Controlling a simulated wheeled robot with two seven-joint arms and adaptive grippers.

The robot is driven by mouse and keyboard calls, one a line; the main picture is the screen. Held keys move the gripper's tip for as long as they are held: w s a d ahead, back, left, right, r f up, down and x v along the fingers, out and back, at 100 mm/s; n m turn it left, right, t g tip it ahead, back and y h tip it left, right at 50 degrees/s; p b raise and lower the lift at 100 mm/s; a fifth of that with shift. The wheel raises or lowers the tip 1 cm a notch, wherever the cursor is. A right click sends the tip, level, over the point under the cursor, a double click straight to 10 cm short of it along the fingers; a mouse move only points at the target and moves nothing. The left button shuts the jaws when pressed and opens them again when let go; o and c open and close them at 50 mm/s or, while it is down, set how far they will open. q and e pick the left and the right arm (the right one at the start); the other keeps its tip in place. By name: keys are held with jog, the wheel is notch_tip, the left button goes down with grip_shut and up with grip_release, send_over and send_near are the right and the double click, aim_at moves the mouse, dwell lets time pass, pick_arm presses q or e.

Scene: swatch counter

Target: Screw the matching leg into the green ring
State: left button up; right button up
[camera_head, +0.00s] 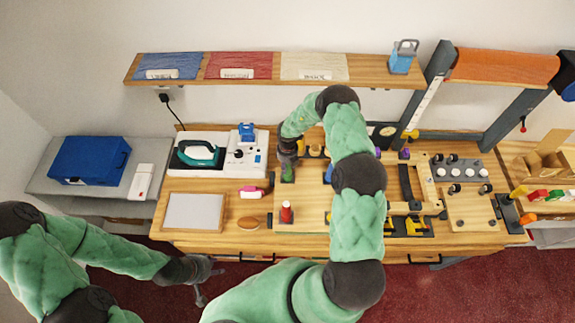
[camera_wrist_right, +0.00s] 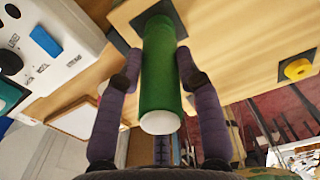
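The green leg (camera_wrist_right: 160,75) is a green cylinder with a white near end. Its far end meets a dark square plate on a light wooden board (camera_wrist_right: 215,50); the green ring is hidden there. In the head view a bit of green (camera_head: 288,175) shows under my right gripper (camera_head: 288,158). In the wrist view the right gripper's fingertips (camera_wrist_right: 158,68) lie against both sides of the leg. A red leg (camera_head: 286,211) stands upright on the board's front left corner. A yellow ring (camera_wrist_right: 297,69) is on another plate. My left gripper (camera_head: 205,285) looks open and empty, in front of the table.
A picture frame (camera_head: 195,212), a brown oval object (camera_head: 248,222) and a white station with a teal iron (camera_head: 198,153) are left of the board. Tool racks and a wooden panel (camera_head: 465,210) are right. A shelf (camera_head: 270,80) with cloth swatches hangs behind.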

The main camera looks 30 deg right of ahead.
jog(key=m+b, duration=0.1)
jog(key=m, duration=0.1)
jog(key=shift+m, duration=0.3)
jog(key=m+b, duration=0.1)
jog(key=m, duration=0.3)
jog(key=shift+f+m, duration=0.1)
jog(key=shift+m, duration=0.2)
jog(key=m+b, duration=0.1)
jog(key=m, duration=0.3)
jog(key=shift+m, duration=0.3)
jog(key=m+b, duration=0.1)
jog(key=m, duration=0.2)
jog(key=o, duration=0.9)
